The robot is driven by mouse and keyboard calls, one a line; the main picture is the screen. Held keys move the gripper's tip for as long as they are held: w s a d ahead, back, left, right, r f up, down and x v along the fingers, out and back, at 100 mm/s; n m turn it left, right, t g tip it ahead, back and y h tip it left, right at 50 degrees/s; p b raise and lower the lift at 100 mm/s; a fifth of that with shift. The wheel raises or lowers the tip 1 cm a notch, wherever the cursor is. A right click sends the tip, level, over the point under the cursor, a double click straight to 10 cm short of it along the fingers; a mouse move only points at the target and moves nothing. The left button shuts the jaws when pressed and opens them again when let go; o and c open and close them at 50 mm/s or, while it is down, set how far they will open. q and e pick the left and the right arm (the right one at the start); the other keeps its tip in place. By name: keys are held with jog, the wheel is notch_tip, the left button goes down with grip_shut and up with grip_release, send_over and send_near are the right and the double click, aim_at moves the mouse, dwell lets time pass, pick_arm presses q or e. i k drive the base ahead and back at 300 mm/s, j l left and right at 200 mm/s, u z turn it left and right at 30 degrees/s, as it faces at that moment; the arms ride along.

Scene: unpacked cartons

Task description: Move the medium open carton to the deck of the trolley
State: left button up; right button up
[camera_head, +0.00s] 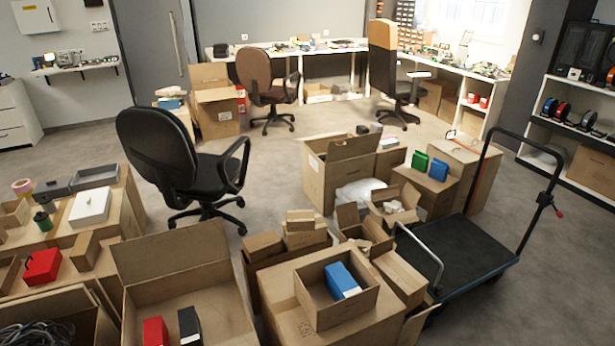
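Several open cartons stand in view, and I cannot tell for certain which is the medium one. A mid-sized open carton (345,312) with a blue box (341,280) inside sits on top of a larger carton at the front centre. A larger open carton (165,252) with its flap up holds a red box and a black box at the front left. Another open carton (314,180) stands on the floor farther back. The trolley (455,250) is at the right, with an empty dark deck. Neither of my grippers is in view.
The trolley's tall push handle (520,180) rises on its right, and a grey metal bar (425,248) rises on its left. Small cartons (400,275) crowd the deck's left side. A black office chair (170,155) stands behind the cartons. Floor (560,260) is clear right of the trolley.

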aim_at(459, 259)
jog(key=i+l+u, duration=0.15)
jog(key=l, duration=0.25)
jog(key=i+l+u, duration=0.15)
jog(key=l, duration=0.25)
jog(key=i+l+u, duration=0.1)
jog(key=l, duration=0.3)
jog(key=i+l+u, duration=0.15)
jog(key=l, duration=0.25)
jog(key=i+l+u, duration=0.15)
jog(key=l, duration=0.3)
jog(key=k, duration=0.05)
